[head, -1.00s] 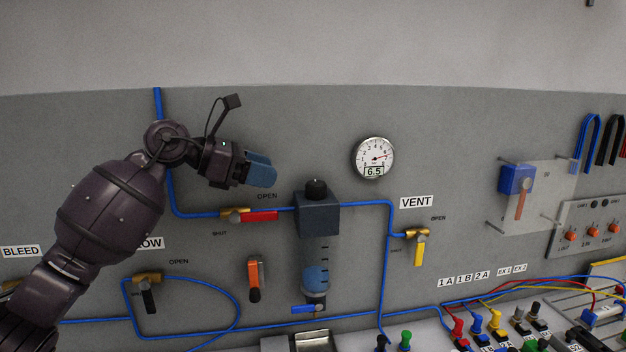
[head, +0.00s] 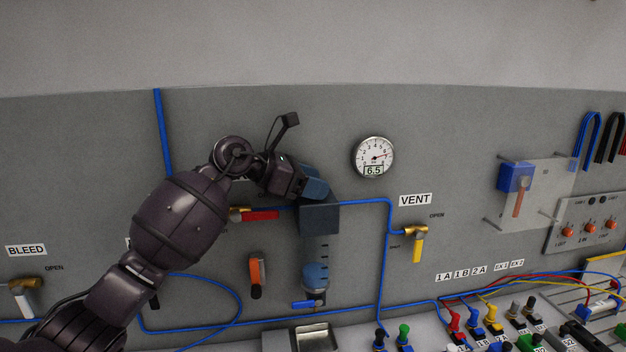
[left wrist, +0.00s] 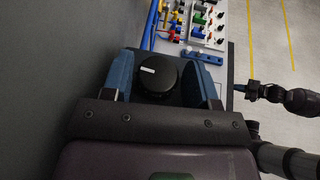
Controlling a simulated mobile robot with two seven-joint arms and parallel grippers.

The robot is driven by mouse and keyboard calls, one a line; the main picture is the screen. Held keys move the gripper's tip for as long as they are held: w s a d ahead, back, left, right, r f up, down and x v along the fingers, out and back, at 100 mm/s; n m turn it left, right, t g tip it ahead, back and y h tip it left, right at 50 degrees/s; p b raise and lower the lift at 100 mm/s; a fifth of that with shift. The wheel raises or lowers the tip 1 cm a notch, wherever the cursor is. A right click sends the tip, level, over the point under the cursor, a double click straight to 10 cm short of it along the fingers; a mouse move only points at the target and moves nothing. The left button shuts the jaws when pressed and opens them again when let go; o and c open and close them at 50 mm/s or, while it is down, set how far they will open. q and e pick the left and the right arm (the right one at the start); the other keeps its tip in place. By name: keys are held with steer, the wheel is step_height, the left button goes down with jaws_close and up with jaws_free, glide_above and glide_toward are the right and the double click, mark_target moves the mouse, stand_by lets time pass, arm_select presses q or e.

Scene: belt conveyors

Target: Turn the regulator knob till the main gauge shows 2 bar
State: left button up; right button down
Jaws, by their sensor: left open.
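The regulator (head: 319,218) is a dark block on the blue pipe, with a clear bowl below. Its round black knob (left wrist: 157,76) with a white mark shows in the left wrist view; in the head view my gripper hides it. My left gripper (head: 316,188) is open at the top of the regulator. In the left wrist view its blue fingers (left wrist: 158,82) stand on either side of the knob; I cannot tell if they touch it. The main gauge (head: 373,157) reads 6.5. My right gripper (left wrist: 248,90) shows small in the left wrist view, its jaws unclear.
A red-handled valve (head: 258,215) sits left of the regulator and a yellow-handled vent valve (head: 417,243) to its right. An orange lever (head: 256,275) is below left. Coloured plugs (head: 475,322) and cables crowd the lower right. The wall above is clear.

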arm_select(q)
steer(key=c, duration=0.6)
steer(key=shift+c, duration=0.2)
steer(key=shift+n+b, duration=0.3)
steer(key=shift+b, duration=0.05)
